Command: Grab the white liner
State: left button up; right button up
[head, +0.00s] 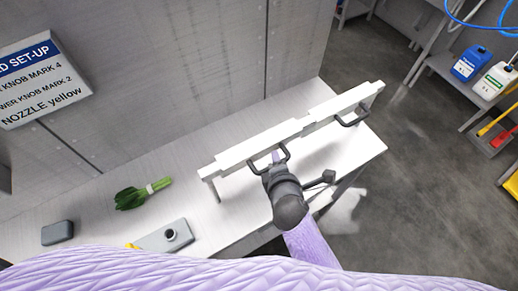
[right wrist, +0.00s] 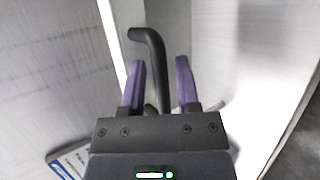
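The only thing that fits the white liner is a long white bar (head: 255,148) with two dark handles, lying raised above the right part of the bench in the head view. My right gripper (head: 275,160) is at its nearer left handle (head: 285,153). In the right wrist view, the purple fingers of this gripper (right wrist: 161,82) are apart. The dark bent handle (right wrist: 151,45) shows between them, with gaps visible on both sides. My left gripper is not in view.
On the bench (head: 235,220) lie a banded green bunch (head: 130,197), a grey block (head: 57,233) and a grey box with a round knob (head: 165,237). A sign (head: 42,78) hangs on the wall. Blue (head: 470,63) and white (head: 494,80) jugs stand on a shelf at right.

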jog(key=shift+w+d, duration=0.1)
grip_shut()
dwell(1.0)
